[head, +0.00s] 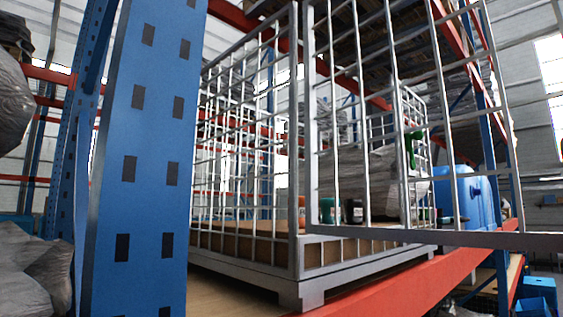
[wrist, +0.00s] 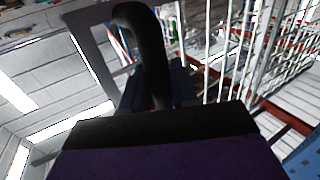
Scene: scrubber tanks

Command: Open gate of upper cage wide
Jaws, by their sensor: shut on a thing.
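The upper cage (head: 245,150) is a grey wire cage with a brown base, standing on the rack shelf. Its gate (head: 455,237) is a barred panel joined near the cage's front post (head: 300,150). The gate is swung outward, its bottom rail reaching past the red beam and out of the head view at right. My gripper (wrist: 150,85) shows in the wrist view as a dark curved jaw with a purple body. It is shut beside a grey frame (wrist: 92,50), apparently the gate's; the contact itself is hidden. My gripper is not visible in the head view.
A blue rack upright (head: 140,150) stands close at left. A red beam (head: 390,290) runs below the cage. Behind the gate are a blue container (head: 470,200), a green item (head: 412,150) and dark cups (head: 353,211). Wrapped sacks (head: 35,270) lie at far left.

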